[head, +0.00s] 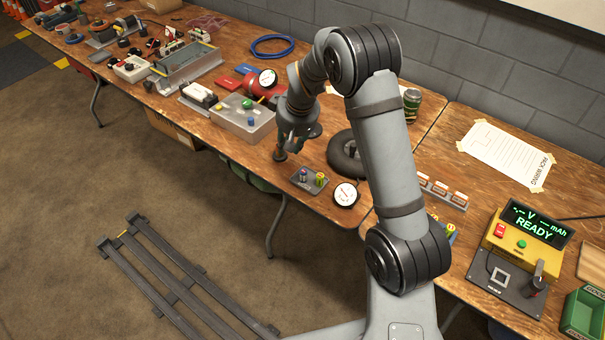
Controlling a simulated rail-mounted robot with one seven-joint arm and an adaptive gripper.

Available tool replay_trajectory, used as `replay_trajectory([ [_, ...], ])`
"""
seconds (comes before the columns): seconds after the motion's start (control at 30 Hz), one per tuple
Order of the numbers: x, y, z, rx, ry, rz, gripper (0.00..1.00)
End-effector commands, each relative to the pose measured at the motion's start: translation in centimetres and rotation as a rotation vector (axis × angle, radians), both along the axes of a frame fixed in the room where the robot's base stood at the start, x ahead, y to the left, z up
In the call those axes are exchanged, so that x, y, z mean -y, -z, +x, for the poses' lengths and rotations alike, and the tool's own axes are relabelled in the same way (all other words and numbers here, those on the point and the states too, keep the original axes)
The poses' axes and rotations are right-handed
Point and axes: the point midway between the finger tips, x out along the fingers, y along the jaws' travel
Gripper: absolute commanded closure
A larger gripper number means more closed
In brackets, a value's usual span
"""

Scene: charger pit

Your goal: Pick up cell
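My gripper (293,143) points down over the front part of the wooden workbench, at the middle of the head view. Its fingers are small and partly merged with dark shapes around them, so I cannot tell whether they are open or shut. A small dark round piece (280,155) shows right by the fingertips; I cannot tell if it touches them. Just right of and nearer than the gripper is a small grey tray (309,181) with a blue-topped piece (303,174) and a yellow piece (319,180). Either may be a cell; they are too small to identify.
A grey box with coloured knobs (241,118) stands left of my gripper. A black tyre (344,157) and a dial gauge (345,194) lie to the right. A yellow tester reading READY (525,240) is at far right. Metal floor rails (180,275) lie in front.

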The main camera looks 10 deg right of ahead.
Motion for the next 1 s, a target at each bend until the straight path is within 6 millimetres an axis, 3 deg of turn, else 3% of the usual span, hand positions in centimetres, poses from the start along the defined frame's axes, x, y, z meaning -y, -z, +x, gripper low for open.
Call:
replay_trajectory([
  [0.07, 1.9, -0.5, 2.0, -0.019, -0.121, -0.071, 0.73],
  [0.17, 3.6, -1.2, 2.3, -0.066, -0.345, -0.166, 0.73],
  [0.3, 4.1, -2.4, 0.5, -0.152, -0.689, -0.254, 0.73],
  [0.5, 4.1, -2.1, -3.3, -0.251, -1.038, -0.256, 0.73],
  [0.67, 4.0, -1.4, -3.6, -0.247, -1.150, -0.264, 0.73],
  [1.0, 4.0, 2.9, -3.5, -0.243, -1.159, -0.268, 0.73],
])
